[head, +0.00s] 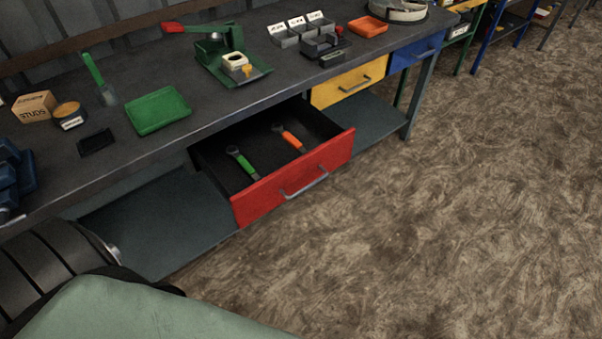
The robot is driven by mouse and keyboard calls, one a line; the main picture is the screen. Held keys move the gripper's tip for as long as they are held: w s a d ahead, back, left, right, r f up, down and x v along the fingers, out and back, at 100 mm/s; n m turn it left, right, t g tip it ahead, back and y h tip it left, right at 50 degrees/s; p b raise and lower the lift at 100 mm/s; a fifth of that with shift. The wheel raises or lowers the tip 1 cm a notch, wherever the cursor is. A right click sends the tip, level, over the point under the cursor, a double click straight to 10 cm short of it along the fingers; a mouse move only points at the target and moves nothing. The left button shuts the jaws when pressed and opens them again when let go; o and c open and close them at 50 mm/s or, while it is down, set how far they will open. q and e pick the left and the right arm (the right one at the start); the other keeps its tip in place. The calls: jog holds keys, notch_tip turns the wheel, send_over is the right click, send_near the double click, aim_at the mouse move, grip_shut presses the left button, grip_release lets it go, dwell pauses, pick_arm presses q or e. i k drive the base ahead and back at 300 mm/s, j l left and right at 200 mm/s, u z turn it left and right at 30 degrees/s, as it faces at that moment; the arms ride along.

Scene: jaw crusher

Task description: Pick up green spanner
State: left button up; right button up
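The green spanner (242,163) lies in the open red drawer (296,177), in its left part. Its dark head points to the back and its green handle to the front. An orange-handled tool (290,138) lies to its right in the same drawer, apart from it. Neither of my grippers shows in the head view. Nothing covers the spanner.
The workbench (200,75) above the drawer holds a green tray (158,110), a green-based press (232,65), grey bins (300,35) and an orange tray (368,26). The yellow drawer (348,84) and blue drawer (417,52) are shut. The floor (430,220) before the bench is clear.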

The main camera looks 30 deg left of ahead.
aim_at(231, 149)
jog(key=u, duration=1.15)
